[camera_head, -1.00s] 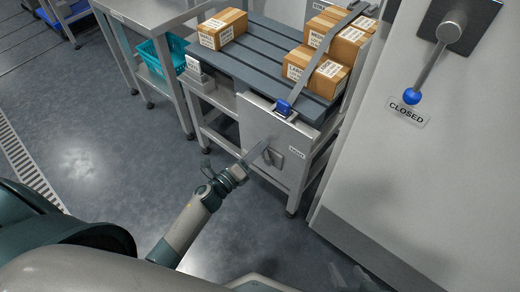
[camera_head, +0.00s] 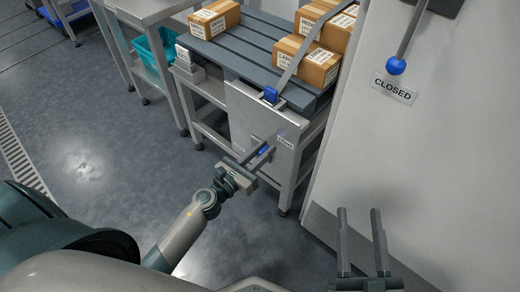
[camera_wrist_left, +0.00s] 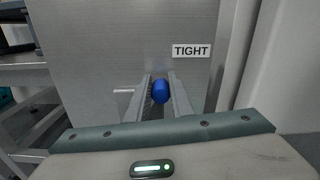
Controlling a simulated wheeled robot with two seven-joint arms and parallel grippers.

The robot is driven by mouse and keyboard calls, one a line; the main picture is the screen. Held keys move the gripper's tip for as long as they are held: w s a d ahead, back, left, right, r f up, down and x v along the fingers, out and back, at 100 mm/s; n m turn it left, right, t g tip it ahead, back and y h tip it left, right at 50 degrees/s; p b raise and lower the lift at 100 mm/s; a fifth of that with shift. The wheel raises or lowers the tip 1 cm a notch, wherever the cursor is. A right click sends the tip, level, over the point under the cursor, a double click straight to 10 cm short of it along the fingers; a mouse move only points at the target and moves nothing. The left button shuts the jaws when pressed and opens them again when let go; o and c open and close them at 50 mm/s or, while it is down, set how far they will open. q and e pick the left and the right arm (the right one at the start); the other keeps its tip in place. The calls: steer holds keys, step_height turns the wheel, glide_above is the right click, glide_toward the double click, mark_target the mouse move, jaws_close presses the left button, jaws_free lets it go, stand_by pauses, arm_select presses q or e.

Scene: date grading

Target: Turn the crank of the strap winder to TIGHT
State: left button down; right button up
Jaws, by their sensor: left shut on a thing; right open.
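The crank's blue handle (camera_head: 264,150) is on the front of the grey winder panel (camera_head: 250,115), a little left of and below the TIGHT label (camera_head: 285,141). My left gripper (camera_head: 262,151) is shut on this handle. In the left wrist view the blue handle (camera_wrist_left: 160,91) sits between the two fingers, below and left of the TIGHT label (camera_wrist_left: 191,51). The crank's arm is mostly hidden. My right gripper (camera_head: 360,212) is open and empty, well right of the panel.
Cartons (camera_head: 318,66) stand on the slatted grey table top (camera_head: 262,42). At the right is a pale wall (camera_head: 430,150) with a blue-knobbed lever (camera_head: 396,66) and a CLOSED label (camera_head: 394,90). A turquoise crate (camera_head: 150,55) is at the left. Open floor lies left of the table.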

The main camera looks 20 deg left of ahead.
arm_select(q)
steer(key=d+f+m, duration=0.1)
steer(key=s+d+f+m+b, duration=0.1)
steer(key=shift+m, duration=0.4)
arm_select(e)
steer(key=s+r+t+y, duration=0.1)
steer(key=s+r+t, duration=0.2)
steer(key=r, duration=0.3)
steer(key=shift+d+t, duration=0.15)
steer(key=shift+t, duration=0.35)
steer(key=shift+s, duration=0.1)
arm_select(q)
steer(key=shift+f, duration=0.1)
steer(key=c, duration=1.6)
jaws_free()
steer(key=shift+w+a, duration=0.1)
steer(key=shift+w, duration=0.05)
arm_select(e)
steer(key=shift+f, duration=0.1)
arm_select(q)
steer(key=shift+a+r, duration=0.1)
steer(key=shift+r, duration=0.15)
